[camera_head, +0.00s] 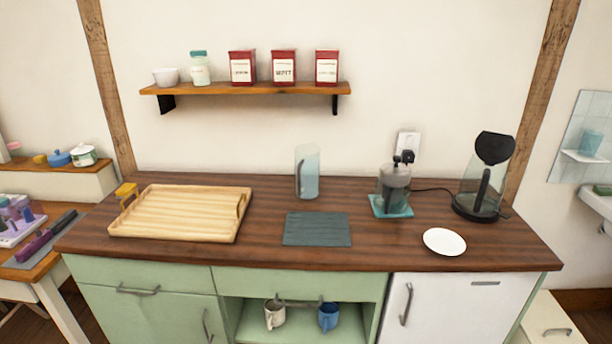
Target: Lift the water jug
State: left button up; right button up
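A clear, bluish jug (307,174) stands upright near the back middle of the brown wooden counter, close to the wall. It looks tall and cylindrical, with a dark handle-like strip on its left side; the lower part looks more tinted, which may be water. It appears to be the water jug. Nothing touches it. Neither of my grippers shows in the head view.
A dark slate mat (317,229) lies in front of the jug. A wooden tray (180,212) is left. A glass press (394,186) on a teal coaster (391,207), a black-based kettle (477,205) and a white plate (444,242) are right. A shelf (245,88) hangs above.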

aim_at(307, 156)
jog(key=i+l+u, duration=0.1)
jog(key=l, duration=0.25)
jog(key=i+l, duration=0.2)
jog(key=l, duration=0.15)
jog(key=i+l+u, duration=0.15)
jog(key=l, duration=0.15)
jog(key=i+l+u, duration=0.1)
jog(key=l, duration=0.25)
jog(key=i+l, duration=0.1)
jog(key=l, duration=0.3)
jog(key=u, duration=0.05)
